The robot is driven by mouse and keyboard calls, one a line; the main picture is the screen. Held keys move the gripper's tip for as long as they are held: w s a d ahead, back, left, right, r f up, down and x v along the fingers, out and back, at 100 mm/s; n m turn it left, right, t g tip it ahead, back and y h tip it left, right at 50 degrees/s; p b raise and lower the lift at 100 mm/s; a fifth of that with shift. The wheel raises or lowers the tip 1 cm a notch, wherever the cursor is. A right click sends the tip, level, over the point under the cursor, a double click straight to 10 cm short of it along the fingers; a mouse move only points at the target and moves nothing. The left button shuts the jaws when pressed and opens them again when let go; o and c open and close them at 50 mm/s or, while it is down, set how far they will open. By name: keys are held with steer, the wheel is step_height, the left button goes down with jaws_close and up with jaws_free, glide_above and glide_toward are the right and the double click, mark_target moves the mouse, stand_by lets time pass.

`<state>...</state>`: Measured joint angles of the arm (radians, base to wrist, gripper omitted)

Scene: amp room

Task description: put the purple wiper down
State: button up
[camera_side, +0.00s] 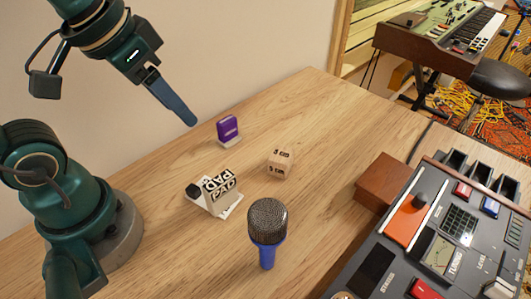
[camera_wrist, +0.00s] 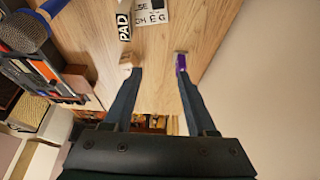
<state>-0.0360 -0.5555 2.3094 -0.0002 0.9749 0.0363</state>
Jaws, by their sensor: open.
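The purple wiper (camera_side: 228,128) stands upright on the wooden table (camera_side: 330,115), with a pale strip along its bottom edge. In the wrist view the purple wiper (camera_wrist: 181,62) shows just past the tip of the right finger. My gripper (camera_side: 190,118) is raised above the table, up and to the left of the wiper in the side view, and apart from it. In the wrist view my gripper (camera_wrist: 159,71) has its two fingers spread with nothing between them.
A wooden cube (camera_side: 281,163) stands right of the wiper, and a white block with PAD lettering (camera_side: 216,190) stands nearer the camera. A blue microphone (camera_side: 267,230) stands at the front. A mixer console (camera_side: 440,235) fills the right. The back of the table is clear.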

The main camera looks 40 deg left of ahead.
steer(key=shift+s+d+f+t, duration=0.2)
steer(key=shift+s+f, duration=0.2)
steer(key=shift+s, duration=0.2)
steer(key=shift+s+d+f+t, duration=0.2)
steer(key=shift+s+f, duration=0.15)
steer(key=shift+s, duration=0.25)
stand_by(0.4)
